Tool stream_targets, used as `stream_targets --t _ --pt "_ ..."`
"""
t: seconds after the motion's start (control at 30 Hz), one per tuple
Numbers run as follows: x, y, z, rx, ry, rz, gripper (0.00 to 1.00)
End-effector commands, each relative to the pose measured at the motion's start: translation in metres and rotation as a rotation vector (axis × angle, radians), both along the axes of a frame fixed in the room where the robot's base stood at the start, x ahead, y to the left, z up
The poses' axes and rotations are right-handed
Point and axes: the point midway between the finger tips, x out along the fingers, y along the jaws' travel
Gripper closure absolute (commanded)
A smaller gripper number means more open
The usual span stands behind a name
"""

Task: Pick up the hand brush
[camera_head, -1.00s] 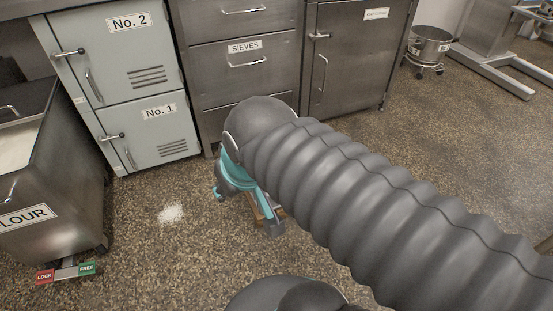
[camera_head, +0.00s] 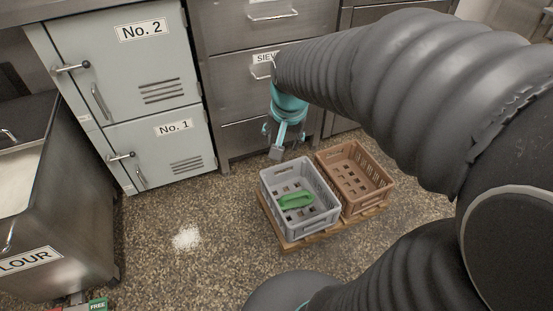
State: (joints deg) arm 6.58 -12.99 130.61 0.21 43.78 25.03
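A green object with a loop-like handle, seemingly the hand brush (camera_head: 295,201), lies inside the grey crate (camera_head: 267,205). Its bristles cannot be made out. My gripper (camera_head: 277,153) hangs from the teal wrist, in front of the steel drawers and, in the picture, just above the grey crate's back rim. It is apart from the green object, and nothing shows in it. The fingers are too small to tell open from shut.
A brown crate (camera_head: 378,190) stands right of the grey one, both on a wooden pallet (camera_head: 291,245). White powder (camera_head: 186,238) lies on the floor. A flour bin (camera_head: 60,215) stands at left, beside lockers (camera_head: 150,160).

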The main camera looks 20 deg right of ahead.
Motion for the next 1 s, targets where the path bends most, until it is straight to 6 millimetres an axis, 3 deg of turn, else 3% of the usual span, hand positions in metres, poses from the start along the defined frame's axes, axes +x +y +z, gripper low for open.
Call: stream_targets --t 0.2,0.5,0.8,1.0 --pt "0.055 -0.025 -0.052 0.062 0.071 -0.225 0.44" --pt "0.113 -0.063 -0.146 0.132 0.156 -0.543 0.44" --pt "0.142 -0.101 -0.261 0.181 0.234 -0.858 0.44" --pt "0.145 -0.116 -0.318 0.198 0.264 -1.003 0.44"
